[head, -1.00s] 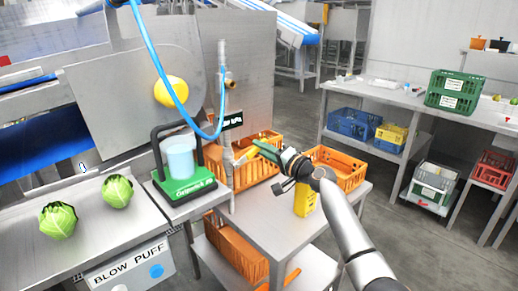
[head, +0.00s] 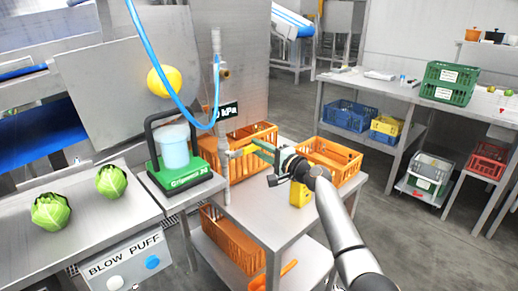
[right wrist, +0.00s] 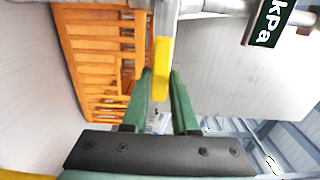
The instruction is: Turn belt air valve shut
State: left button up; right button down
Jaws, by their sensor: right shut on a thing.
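The belt air valve has a yellow lever (right wrist: 161,68) on a grey vertical pipe, and the lever sticks out from the pipe toward my right wrist camera. In the head view the lever (head: 237,154) is small and points right from the pipe (head: 224,130). My right gripper (right wrist: 162,76) has its two green fingers on either side of the lever's end, shut on it. In the head view the right gripper (head: 258,147) reaches in from the right at the pipe's lower part. My left gripper is not in view.
A black kPa display (head: 226,112) is close above the lever. Orange crates (head: 262,133) stand behind and to the right (head: 335,150). A green-based device with a pale cylinder (head: 174,147) stands left of the pipe. A blue hose (head: 160,70) hangs in front.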

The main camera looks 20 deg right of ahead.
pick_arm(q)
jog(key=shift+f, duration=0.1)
pick_arm(e)
jog(key=shift+f, duration=0.15)
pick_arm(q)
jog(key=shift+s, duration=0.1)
pick_arm(e)
jog(key=c, duration=0.7)
grip_release()
jog(key=shift+s+d, duration=0.25)
jog(key=shift+s, duration=0.3)
pick_arm(q)
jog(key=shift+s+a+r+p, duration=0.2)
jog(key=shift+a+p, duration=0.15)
jog(key=shift+p, duration=0.15)
pick_arm(e)
jog(key=v, duration=1.1)
jog(key=shift+s, duration=0.2)
